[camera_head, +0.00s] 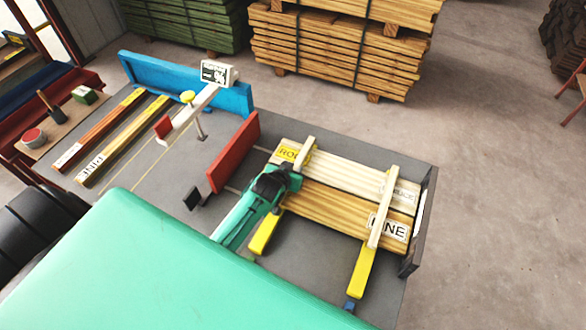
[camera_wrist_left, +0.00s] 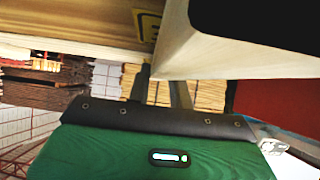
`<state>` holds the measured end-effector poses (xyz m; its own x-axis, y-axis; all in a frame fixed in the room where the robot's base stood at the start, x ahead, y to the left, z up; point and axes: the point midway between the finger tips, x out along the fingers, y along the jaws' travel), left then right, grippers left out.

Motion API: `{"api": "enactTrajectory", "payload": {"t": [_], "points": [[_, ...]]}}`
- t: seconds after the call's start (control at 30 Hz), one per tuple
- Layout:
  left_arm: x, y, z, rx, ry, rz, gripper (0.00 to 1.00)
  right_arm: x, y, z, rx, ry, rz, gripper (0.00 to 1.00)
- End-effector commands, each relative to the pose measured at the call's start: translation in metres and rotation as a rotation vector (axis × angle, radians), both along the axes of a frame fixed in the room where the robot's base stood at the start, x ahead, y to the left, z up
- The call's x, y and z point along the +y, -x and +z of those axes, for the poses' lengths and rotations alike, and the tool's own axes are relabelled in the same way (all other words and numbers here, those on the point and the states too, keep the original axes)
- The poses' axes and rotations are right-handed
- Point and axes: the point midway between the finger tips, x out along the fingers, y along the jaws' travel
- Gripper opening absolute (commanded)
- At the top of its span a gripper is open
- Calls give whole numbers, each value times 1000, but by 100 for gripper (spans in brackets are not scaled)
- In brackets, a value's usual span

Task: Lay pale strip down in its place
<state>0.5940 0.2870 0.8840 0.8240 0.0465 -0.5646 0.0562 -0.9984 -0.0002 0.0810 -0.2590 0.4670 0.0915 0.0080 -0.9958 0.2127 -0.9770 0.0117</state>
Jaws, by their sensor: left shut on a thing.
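My left gripper (camera_head: 288,177) is shut on a pale strip (camera_head: 304,153) at the left end of the boards. Part of this strip is hidden by the gripper; in the wrist view it is a large pale bar (camera_wrist_left: 225,52) close to the camera. Whether it touches the boards below I cannot tell. A second pale strip (camera_head: 383,208) lies across the right part of the boards. The boards are a paler one (camera_head: 345,173) at the back and a yellower one (camera_head: 335,207) in front, with a PINE label (camera_head: 388,228). My right gripper is not in view.
Yellow bars (camera_head: 361,270) extend from under the boards towards the front. A red upright plate (camera_head: 233,152) stands left of the boards, and a dark end plate (camera_head: 420,225) stands at their right. Labelled timbers (camera_head: 125,140) and a measuring stand (camera_head: 190,112) are further left.

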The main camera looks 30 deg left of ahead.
Motion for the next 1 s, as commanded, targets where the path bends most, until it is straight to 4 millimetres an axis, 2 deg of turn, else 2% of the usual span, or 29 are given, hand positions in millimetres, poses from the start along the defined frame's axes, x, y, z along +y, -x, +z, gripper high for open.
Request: {"api": "enactTrajectory", "payload": {"t": [0.3, 0.33, 0.4, 0.43, 0.8, 1.0], "points": [[0, 0, -5, 0, 0, 0, 0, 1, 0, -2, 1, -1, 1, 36], [0, 0, -4, 0, 0, 0, 27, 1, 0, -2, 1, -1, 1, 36], [0, 0, -4, 0, 0, 0, 41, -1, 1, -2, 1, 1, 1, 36], [0, 0, -4, 0, 0, 0, 43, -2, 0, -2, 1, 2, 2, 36], [0, 1, 2, -1, 0, 0, 43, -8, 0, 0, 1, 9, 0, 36], [-1, 21, 12, 0, 0, 0, 43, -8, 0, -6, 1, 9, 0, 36]]}}
